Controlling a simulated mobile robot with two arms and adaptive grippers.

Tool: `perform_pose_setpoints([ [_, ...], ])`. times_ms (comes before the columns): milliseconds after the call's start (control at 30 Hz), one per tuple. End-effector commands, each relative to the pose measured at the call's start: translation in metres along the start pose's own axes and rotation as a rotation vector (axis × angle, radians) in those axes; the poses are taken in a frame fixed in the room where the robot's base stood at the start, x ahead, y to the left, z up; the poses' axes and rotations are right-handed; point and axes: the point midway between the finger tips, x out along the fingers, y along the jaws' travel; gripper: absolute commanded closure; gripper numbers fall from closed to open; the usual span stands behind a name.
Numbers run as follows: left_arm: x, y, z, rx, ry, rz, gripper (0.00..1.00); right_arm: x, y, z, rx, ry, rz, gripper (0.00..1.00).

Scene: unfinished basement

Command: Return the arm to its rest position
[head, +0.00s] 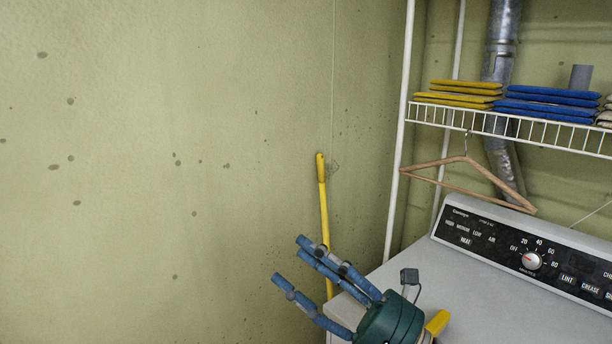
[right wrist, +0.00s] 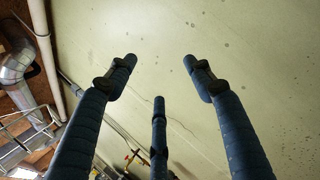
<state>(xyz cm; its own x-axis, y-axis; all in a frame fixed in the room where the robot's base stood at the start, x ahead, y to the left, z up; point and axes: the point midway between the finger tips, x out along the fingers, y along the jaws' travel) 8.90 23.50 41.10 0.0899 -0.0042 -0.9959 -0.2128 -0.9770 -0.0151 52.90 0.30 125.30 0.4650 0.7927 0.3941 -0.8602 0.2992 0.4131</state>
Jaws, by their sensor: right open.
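My right gripper (head: 303,275) has blue fingers on a dark green palm. In the head view it is at the bottom centre, in front of the dryer's left edge, with its fingers pointing up and left toward the wall. The fingers are spread open with nothing between them. In the right wrist view the fingers of the same gripper (right wrist: 158,80) stand apart against the green wall. My left gripper is not in view.
A dryer (head: 420,285) with a control panel (head: 530,255) stands at the right. Above it a white wire shelf (head: 500,126) holds folded yellow cloths (head: 462,94) and blue cloths (head: 548,104); a wooden hanger (head: 465,172) hangs below. A yellow pole (head: 323,205) leans by the spotted green wall (head: 150,130).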

Motion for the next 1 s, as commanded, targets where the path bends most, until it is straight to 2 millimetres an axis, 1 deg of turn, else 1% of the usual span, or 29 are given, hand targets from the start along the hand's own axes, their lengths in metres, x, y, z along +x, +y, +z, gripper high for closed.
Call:
perform_pose_setpoints([
  [33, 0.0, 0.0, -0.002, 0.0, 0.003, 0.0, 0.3, -0.011, -0.016, 0.014, 0.168, -0.118, -0.088, 0.48],
  [67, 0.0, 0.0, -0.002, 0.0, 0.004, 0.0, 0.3, -0.02, -0.029, 0.022, 0.271, -0.191, -0.145, 0.48],
  [100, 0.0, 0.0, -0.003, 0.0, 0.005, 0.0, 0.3, -0.035, -0.049, 0.03, 0.408, -0.287, -0.222, 0.48],
  [167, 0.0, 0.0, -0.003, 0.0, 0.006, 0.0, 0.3, -0.066, -0.08, 0.033, 0.614, -0.429, -0.343, 0.48],
  [200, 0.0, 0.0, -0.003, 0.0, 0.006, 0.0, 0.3, -0.089, -0.1, 0.029, 0.747, -0.521, -0.424, 0.48],
  [233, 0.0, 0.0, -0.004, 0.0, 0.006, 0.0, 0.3, -0.107, -0.113, 0.023, 0.839, -0.586, -0.482, 0.48],
  [267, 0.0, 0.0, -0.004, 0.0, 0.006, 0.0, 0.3, -0.125, -0.126, 0.015, 0.926, -0.647, -0.54, 0.48],
  [300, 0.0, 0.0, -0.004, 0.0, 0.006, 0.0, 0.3, -0.15, -0.139, 0.002, 1.037, -0.726, -0.614, 0.48],
  [367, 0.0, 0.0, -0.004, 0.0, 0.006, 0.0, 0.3, -0.186, -0.154, -0.022, 1.187, -0.837, -0.724, 0.48],
  [400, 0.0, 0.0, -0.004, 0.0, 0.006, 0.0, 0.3, -0.21, -0.161, -0.04, 1.279, -0.909, -0.798, 0.48],
  [433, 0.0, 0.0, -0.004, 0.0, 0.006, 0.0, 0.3, -0.228, -0.163, -0.055, 1.345, -0.961, -0.851, 0.48],
  [467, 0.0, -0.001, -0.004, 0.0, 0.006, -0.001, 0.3, -0.246, -0.164, -0.07, 1.408, -1.013, -0.907, 0.48],
  [500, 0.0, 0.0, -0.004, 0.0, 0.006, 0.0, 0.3, -0.268, -0.164, -0.091, 1.487, -1.081, -0.98, 0.48],
  [567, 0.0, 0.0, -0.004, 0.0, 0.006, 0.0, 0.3, -0.3, -0.157, -0.123, 1.594, -1.178, -1.092, 0.48],
  [600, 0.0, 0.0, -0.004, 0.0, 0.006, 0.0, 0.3, -0.32, -0.15, -0.142, 1.657, -1.24, -1.162, 0.48],
  [700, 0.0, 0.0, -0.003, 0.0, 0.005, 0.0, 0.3, -0.358, -0.128, -0.184, 1.776, -1.367, -1.317, 0.48],
  [800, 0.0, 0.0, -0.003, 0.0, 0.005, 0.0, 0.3, -0.385, -0.104, -0.215, 1.854, -1.465, -1.445, 0.48],
  [867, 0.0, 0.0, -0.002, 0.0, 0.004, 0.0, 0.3, -0.398, -0.09, -0.23, 1.889, -1.516, -1.513, 0.48],
  [900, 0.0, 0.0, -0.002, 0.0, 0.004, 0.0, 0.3, -0.406, -0.08, -0.24, 1.909, -1.548, -1.559, 0.48],
  [1000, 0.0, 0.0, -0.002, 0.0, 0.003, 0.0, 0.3, -0.423, -0.056, -0.26, 1.95, -1.62, -1.662, 0.48],
])
